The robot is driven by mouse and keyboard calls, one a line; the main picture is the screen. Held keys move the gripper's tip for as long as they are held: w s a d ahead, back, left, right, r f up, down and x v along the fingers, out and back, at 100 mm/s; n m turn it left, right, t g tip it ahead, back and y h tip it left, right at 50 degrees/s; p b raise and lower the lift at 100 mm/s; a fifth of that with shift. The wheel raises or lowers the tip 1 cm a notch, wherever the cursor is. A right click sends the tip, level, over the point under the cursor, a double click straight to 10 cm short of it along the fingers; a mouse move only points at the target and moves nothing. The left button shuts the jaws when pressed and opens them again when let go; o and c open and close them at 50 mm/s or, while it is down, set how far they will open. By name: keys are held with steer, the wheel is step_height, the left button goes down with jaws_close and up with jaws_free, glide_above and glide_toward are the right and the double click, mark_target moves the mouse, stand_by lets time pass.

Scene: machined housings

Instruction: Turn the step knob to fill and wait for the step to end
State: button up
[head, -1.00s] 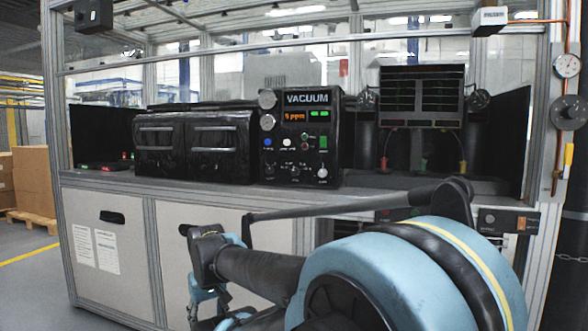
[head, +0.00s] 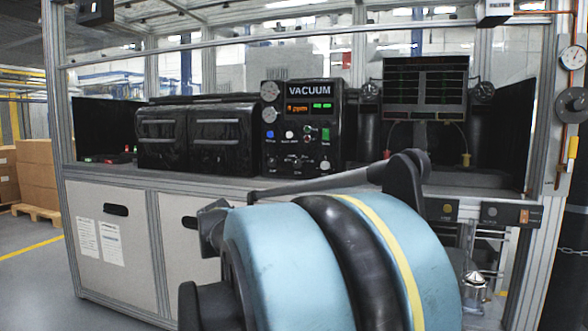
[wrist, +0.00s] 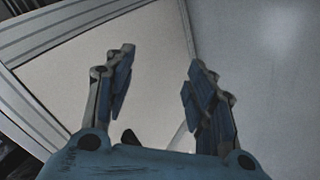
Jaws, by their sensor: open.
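The black vacuum control panel (head: 314,91) stands on the bench in the head view, with an orange display (head: 299,107) and two lit green indicators. A row of small knobs (head: 297,162) lies along its lower front; their labels are too small to read, so I cannot tell which is the step knob or where it points. My gripper (wrist: 160,60) is open and empty in the wrist view, its fingers well apart in front of a pale flat surface. In the head view it is hidden behind my arm, and no knob shows in the wrist view.
Two dark lidded chambers (head: 226,142) stand left of the panel. A rack with a dark screen (head: 426,85) stands to its right. The bench has an aluminium frame and pale lower doors (head: 112,240). Boxes (head: 38,175) on a pallet stand at far left.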

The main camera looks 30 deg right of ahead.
steer(key=w+d+r+n+t+h, duration=0.1)
steer(key=w+d+r+n+h, duration=0.2)
steer(key=d+r, duration=0.4)
steer(key=w+d+r+n+t+h, duration=0.2)
steer(key=w+d+r+h, duration=0.15)
steer(key=d+r, duration=0.3)
steer(key=n+t+h, duration=0.2)
steer(key=n+t, duration=0.2)
steer(key=n, duration=0.6)
glide_toward(296, 165)
steer(key=shift+x, duration=4.35)
steer(key=shift+c, duration=0.2)
steer(key=shift+r, duration=0.1)
steer(key=c, duration=1)
